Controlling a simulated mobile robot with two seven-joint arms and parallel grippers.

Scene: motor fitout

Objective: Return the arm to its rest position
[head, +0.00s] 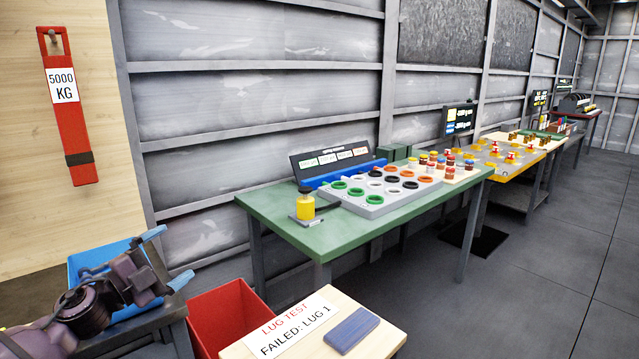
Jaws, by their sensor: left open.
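My left arm comes in from the lower left. Its gripper (168,257) is open, with two blue-grey fingertips spread apart and nothing visible between them. It shows in front of a blue bin (88,262) at the left, above a dark stand; I cannot tell whether it touches either. My right gripper is out of view.
A red bin (228,314) stands beside a small pale table (378,345) with a "LUG TEST FAILED: LUG 1" sign (292,325) and a blue block (351,330). A red 5000 KG sling (70,125) hangs on the wooden panel. A green table (270,212) holds a ring tray (372,208). Floor at right is clear.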

